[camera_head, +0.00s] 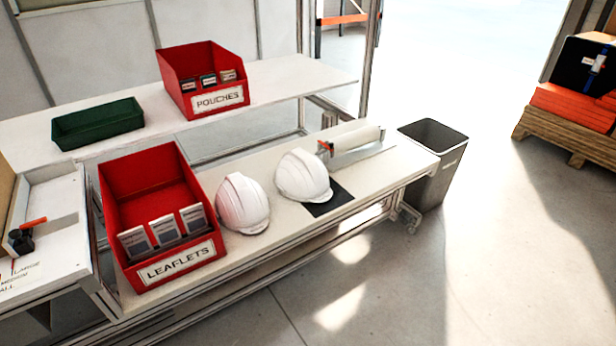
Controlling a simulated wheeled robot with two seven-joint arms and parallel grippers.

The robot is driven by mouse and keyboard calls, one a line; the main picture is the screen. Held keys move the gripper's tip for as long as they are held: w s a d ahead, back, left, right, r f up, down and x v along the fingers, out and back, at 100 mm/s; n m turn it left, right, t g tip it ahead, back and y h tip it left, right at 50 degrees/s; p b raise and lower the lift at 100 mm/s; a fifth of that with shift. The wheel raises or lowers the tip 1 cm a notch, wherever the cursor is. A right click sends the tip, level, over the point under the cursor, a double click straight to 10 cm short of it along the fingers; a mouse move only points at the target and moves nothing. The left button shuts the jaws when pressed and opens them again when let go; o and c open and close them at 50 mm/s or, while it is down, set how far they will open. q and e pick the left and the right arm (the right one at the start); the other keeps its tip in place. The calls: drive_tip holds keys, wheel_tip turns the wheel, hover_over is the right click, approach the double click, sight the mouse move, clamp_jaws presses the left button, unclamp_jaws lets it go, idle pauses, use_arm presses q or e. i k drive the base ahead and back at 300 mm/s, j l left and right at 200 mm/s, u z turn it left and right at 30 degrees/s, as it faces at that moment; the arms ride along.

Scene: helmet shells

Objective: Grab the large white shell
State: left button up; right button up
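Two white helmet shells stand on the front workbench. One white shell (242,203) is right of the red leaflets bin. The other white shell (303,176) is farther right, at the edge of a dark mat. They look close in size, and I cannot tell surely which is the large one. Neither of my grippers is in view.
A red leaflets bin (128,197) and a roll (356,138) share the front workbench (262,258) with the shells. A red pouches bin (180,73) and a green tray (98,124) stand on the rear shelf. A grey waste bin (447,160) stands at the right end.

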sight(302, 176)
drive_tip(key=i+l, duration=0.95)
drive_tip(key=i, duration=0.15)
